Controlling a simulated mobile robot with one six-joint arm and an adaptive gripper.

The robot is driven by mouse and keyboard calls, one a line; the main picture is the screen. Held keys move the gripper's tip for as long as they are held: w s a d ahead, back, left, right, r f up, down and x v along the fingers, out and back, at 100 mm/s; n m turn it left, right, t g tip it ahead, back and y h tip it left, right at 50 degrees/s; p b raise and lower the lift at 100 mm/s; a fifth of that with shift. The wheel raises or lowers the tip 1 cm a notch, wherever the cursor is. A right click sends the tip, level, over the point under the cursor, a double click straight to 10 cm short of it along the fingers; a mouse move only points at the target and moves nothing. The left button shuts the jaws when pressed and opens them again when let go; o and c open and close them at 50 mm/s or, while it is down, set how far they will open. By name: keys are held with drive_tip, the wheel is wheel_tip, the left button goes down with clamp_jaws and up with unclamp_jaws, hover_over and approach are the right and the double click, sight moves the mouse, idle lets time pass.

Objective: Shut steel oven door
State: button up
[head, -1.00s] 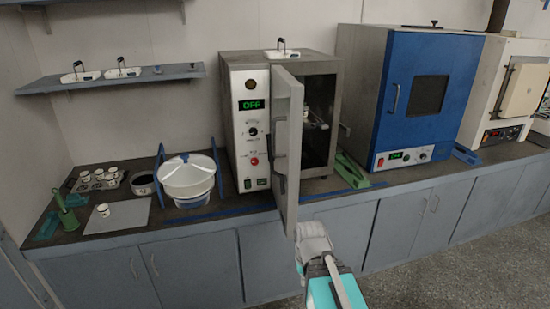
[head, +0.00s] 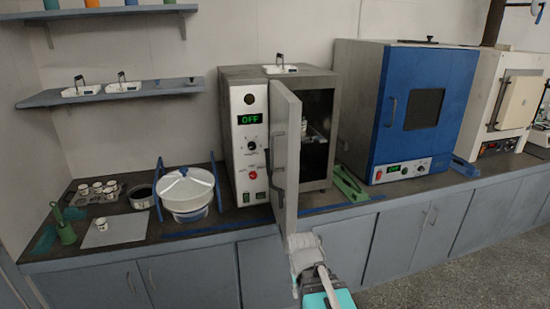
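The steel oven (head: 278,78) stands on the counter with a green "OFF" display on its front panel. Its door (head: 290,140) is swung open on the left side of the chamber and sticks out toward me, seen nearly edge-on. The dark chamber (head: 318,160) shows to the right of the door, with small pale items on a shelf inside. My gripper (head: 297,250) is at the lower right end of the door, below the counter edge, close to the door's bottom edge. I cannot tell whether it touches the door. Its fingers are hidden by its own body.
A blue oven (head: 425,105) stands shut to the right, with a green tool (head: 349,183) between the ovens. A white lidded pot (head: 187,188) stands left of the steel oven. A wall shelf (head: 110,92) holds small trays. Open floor lies at lower right.

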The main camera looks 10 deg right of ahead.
drive_tip(key=w+a+r+m+t+h+p, duration=0.1)
drive_tip(key=w+a+r+m+h+p, duration=0.3)
drive_tip(key=w+r+m+h+p, duration=0.9)
drive_tip(key=w+a+r+m+t+h, duration=0.1)
drive_tip(key=w+a+r+h, duration=0.1)
drive_tip(key=w+a+r, duration=0.4)
drive_tip(key=w+a+r+t+h, duration=0.1)
drive_tip(key=w+a+r, duration=0.5)
drive_tip(key=r, duration=0.7)
drive_tip(key=shift+w+a+r+m+t+h, duration=0.35)
drive_tip(key=shift+a+t, duration=0.25)
drive_tip(key=shift+a, duration=0.6)
drive_tip(key=shift+s+d+f, duration=0.1)
hover_over(272, 169)
drive_tip(key=shift+w+d, duration=0.15)
drive_tip(key=shift+w, duration=0.2)
drive_tip(key=shift+c, duration=0.3)
